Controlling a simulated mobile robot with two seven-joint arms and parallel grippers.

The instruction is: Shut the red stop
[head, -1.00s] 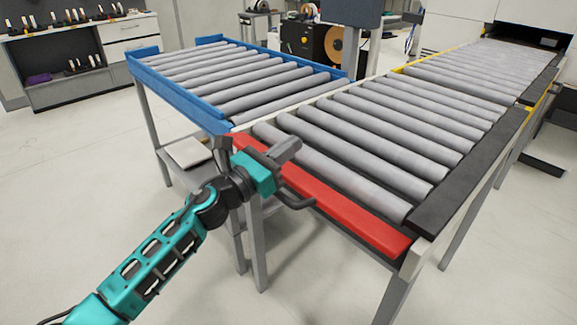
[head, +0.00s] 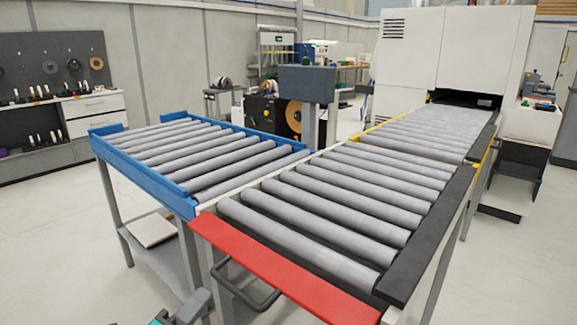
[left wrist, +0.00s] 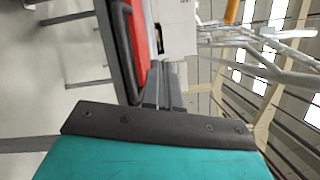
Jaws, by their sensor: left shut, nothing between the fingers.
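The red stop (head: 285,268) is a long flat red bar along the near end of the grey roller conveyor. Its dark bent handle (head: 243,290) sticks out from its near side. I cannot tell from this angle whether the stop is fully against the conveyor end. My left gripper (head: 198,301) shows only in part at the bottom edge, left of and below the handle, apart from it. In the left wrist view my left gripper's fingers (left wrist: 164,72) are together and empty. The red stop (left wrist: 138,35) and handle (left wrist: 122,45) show beyond them. My right gripper is not in view.
A blue-framed roller table (head: 150,175) joins the conveyor on the left, with a lower shelf (head: 165,250). A black side rail (head: 430,235) runs along the conveyor's right side. A white machine (head: 450,50) stands at the far end. The floor at left is clear.

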